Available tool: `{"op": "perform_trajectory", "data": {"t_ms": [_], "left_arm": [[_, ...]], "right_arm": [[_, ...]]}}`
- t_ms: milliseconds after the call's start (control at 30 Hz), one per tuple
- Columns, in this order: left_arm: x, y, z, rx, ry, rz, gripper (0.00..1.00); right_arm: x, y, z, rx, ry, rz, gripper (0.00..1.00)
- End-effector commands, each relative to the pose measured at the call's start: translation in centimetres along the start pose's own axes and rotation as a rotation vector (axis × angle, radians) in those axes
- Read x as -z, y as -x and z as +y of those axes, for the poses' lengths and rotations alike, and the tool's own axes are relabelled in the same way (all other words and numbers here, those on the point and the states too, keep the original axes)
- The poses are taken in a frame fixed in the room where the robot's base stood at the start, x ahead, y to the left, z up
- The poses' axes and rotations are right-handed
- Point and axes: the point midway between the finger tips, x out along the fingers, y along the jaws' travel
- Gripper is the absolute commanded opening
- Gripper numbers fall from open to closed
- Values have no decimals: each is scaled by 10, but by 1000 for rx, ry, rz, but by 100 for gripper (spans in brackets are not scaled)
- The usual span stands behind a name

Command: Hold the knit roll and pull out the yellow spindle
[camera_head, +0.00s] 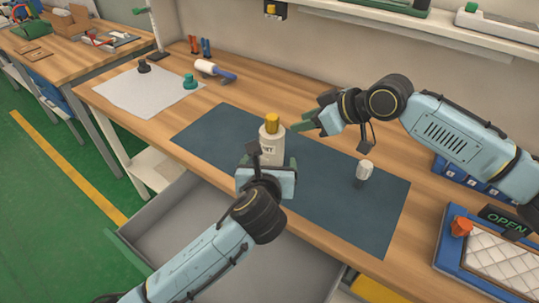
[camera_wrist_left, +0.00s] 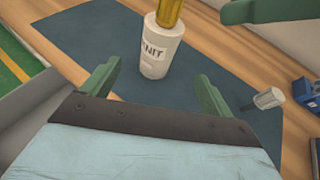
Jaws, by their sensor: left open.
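The knit roll (camera_head: 275,150) is a white upright cylinder with a dark-lettered label, standing on the dark blue mat. The yellow spindle (camera_head: 272,122) sticks up out of its top. In the left wrist view the roll (camera_wrist_left: 160,50) stands beyond my fingers, with the spindle (camera_wrist_left: 170,13) cut by the top edge. My left gripper (camera_wrist_left: 158,76) is open, a finger to each side below the roll, apparently not touching it. My right gripper (camera_head: 306,123) is just right of the spindle, apart from it; how far its fingers are open is unclear.
A white sheet (camera_head: 145,92) with small pieces lies at left. An open grey drawer (camera_head: 175,225) is below the table edge. A blue tray (camera_head: 446,262) is at right.

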Motion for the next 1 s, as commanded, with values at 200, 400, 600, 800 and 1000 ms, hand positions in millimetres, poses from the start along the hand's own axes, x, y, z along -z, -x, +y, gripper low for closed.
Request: {"op": "perform_trajectory", "data": {"t_ms": [200,400,600,800,1000], "left_arm": [[0,-32,0,-2,2,1,86],[0,-66,1,-2,2,1,86],[0,-96,1,-2,2,1,86],[0,-117,1,-2,2,0,86],[0,-127,1,-1,3,1,86]], "right_arm": [[0,0,0,0,0,0,36],[0,0,0,0,0,0,36],[0,0,0,0,0,0,36],[0,0,0,0,0,0,36],[0,0,0,0,0,0,36]]}}
